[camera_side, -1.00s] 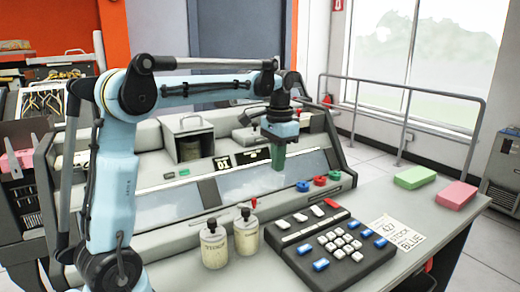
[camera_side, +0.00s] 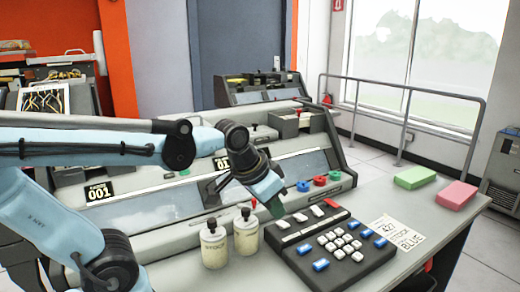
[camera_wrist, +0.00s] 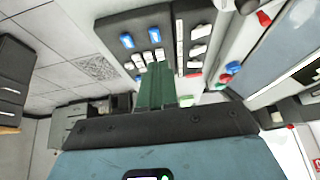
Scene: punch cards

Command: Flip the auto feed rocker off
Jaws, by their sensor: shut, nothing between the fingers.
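The dark control box (camera_side: 345,265) lies on the desk with blue and white keys. A row of white rockers (camera_side: 300,217) runs along its back strip, with a red one (camera_side: 331,203) at the right end. Their labels are too small to read, so I cannot tell which is the auto feed rocker. My gripper (camera_side: 276,209) is shut and empty, its green fingers tilted down by the left end of the rocker row. In the wrist view the shut fingers (camera_wrist: 157,84) cover part of the box; the white rockers (camera_wrist: 200,32) show to their right.
Two cream bottles (camera_side: 246,235) stand left of the box. Red, blue and green knobs (camera_side: 320,181) sit on the console behind. A paper note (camera_side: 397,233), a green block (camera_side: 415,178) and a pink block (camera_side: 457,194) lie to the right. A railing stands beyond.

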